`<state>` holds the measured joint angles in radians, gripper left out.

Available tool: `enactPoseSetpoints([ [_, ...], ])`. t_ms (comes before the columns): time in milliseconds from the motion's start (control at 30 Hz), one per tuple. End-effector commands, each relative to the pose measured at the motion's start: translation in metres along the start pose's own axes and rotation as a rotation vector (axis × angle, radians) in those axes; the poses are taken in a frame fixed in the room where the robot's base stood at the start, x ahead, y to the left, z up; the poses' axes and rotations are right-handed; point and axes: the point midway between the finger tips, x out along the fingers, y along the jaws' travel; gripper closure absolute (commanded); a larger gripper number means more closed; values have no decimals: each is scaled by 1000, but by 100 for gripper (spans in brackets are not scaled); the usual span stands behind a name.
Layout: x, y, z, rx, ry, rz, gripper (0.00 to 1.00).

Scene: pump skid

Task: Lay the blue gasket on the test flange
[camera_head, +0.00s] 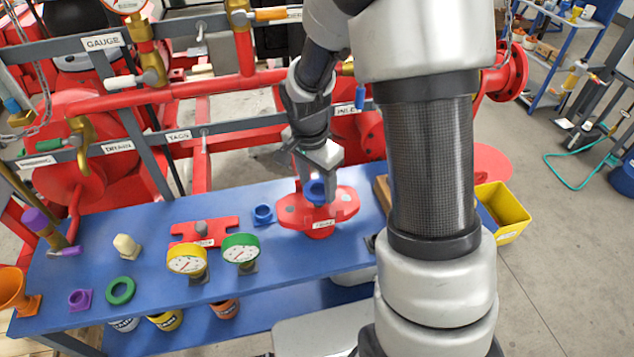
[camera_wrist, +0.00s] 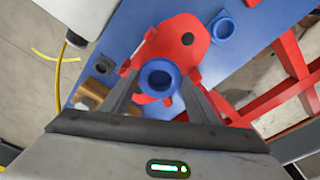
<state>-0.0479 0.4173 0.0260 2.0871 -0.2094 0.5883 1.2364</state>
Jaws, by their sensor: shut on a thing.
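The blue gasket (camera_head: 316,191) is a ring with an open middle; the wrist view shows it from above (camera_wrist: 160,66). My gripper (camera_head: 317,180) is shut on it, with one finger on each side of the ring in the wrist view (camera_wrist: 160,85). The red test flange (camera_head: 345,205) stands on the blue bench, with rounded lobes and a label on its front. It also shows in the wrist view (camera_wrist: 180,30). The gasket overlaps the flange in both views; I cannot tell whether they touch. My gripper and the gasket hide part of the flange's top.
A second blue ring-shaped piece (camera_head: 263,214) sits just left of the flange. Two gauges, yellow (camera_head: 187,259) and green (camera_head: 240,248), stand at the bench front. A green ring (camera_head: 120,290) lies farther left. Red pipes (camera_head: 180,88) run behind. A yellow bin (camera_head: 503,212) is at right.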

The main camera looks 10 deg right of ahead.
Motion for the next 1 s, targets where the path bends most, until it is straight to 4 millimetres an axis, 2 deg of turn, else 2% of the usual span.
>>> enactPoseSetpoints([
  [1000, 24, 0, 3, 0, 0, 0, 67],
])
